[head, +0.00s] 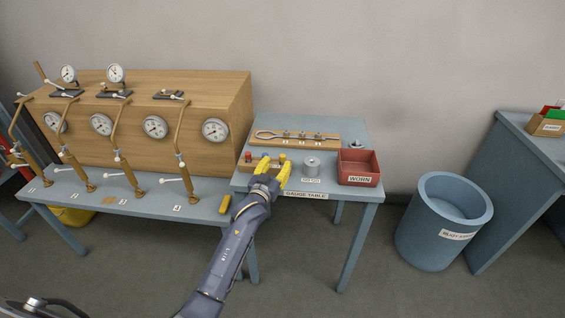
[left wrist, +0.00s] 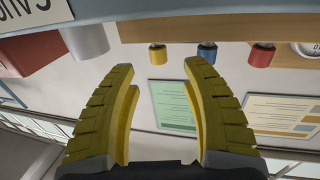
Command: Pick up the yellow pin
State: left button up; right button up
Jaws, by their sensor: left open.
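The yellow pin (head: 282,157) stands at the right end of a small wooden rack (head: 246,165) on the gauge table, with a blue pin and a red pin (head: 248,156) to its left. My left gripper (head: 273,168) is open and empty in front of the rack. In the left wrist view, which is upside down, the yellow pin (left wrist: 157,54) shows just past the gap between the open fingertips (left wrist: 158,70). The blue pin (left wrist: 207,52) is near the right fingertip, and the red pin (left wrist: 262,54) is farther right. My right gripper is not in view.
On the gauge table (head: 340,194), a metal cylinder (head: 312,167) and a red "WORN" box (head: 359,168) stand right of the rack. A bench with gauges (head: 155,127) is at left; a blue bin (head: 425,235) is at right.

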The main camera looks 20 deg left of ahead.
aim_at(281, 158)
pick_arm(q)
jog(key=shift+w+d+f, duration=0.1)
jog(key=shift+w, duration=1.25)
jog(key=shift+w+d+f, duration=0.1)
jog(key=shift+w, duration=1.25)
grip_shut()
